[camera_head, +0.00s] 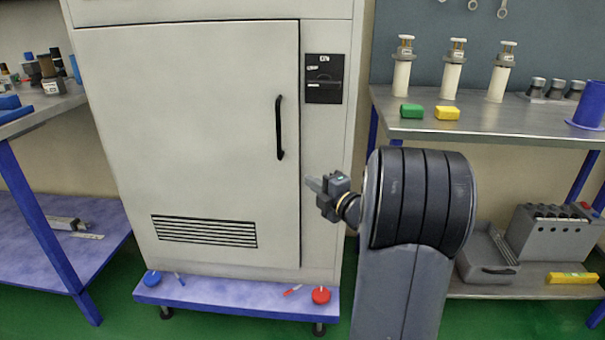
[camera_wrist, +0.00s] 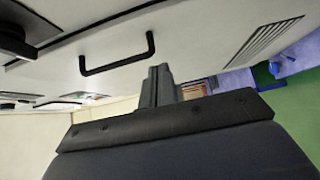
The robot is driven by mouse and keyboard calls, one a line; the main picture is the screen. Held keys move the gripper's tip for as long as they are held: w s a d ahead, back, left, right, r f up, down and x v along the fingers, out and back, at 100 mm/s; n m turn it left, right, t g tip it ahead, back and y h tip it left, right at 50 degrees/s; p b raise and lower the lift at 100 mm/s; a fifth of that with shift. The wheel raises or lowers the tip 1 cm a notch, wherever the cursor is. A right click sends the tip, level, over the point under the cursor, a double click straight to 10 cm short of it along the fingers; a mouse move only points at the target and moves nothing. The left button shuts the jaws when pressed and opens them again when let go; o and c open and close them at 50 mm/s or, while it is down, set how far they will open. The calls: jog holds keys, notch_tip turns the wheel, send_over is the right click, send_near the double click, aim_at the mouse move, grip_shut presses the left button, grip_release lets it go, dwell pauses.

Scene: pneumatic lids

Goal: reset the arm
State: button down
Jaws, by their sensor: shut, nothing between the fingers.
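My gripper (camera_head: 314,184) is in front of the lower right side of a large white cabinet door in the head view, below and to the right of the door's black handle (camera_head: 280,128). My gripper is shut and empty. In the wrist view its closed fingers (camera_wrist: 160,75) point toward the cabinet door, with the black handle (camera_wrist: 118,62) above and to the left of them. The fingers appear apart from the handle. The cabinet door (camera_head: 190,130) looks shut. My arm hides part of the cabinet's right edge and the shelf behind it.
A metal bench (camera_head: 490,125) on the right holds upright white cylinders, a green block (camera_head: 411,111) and a yellow block (camera_head: 447,113). A grey box (camera_head: 550,236) stands on its lower shelf. A blue-legged table (camera_head: 50,225) is at left. Red (camera_head: 320,295) and blue (camera_head: 152,277) round pieces lie on the cabinet's base.

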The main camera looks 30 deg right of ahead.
jog(key=shift+s+d, duration=0.1)
jog(key=shift+s, duration=0.6)
jog(key=shift+w, duration=0.1)
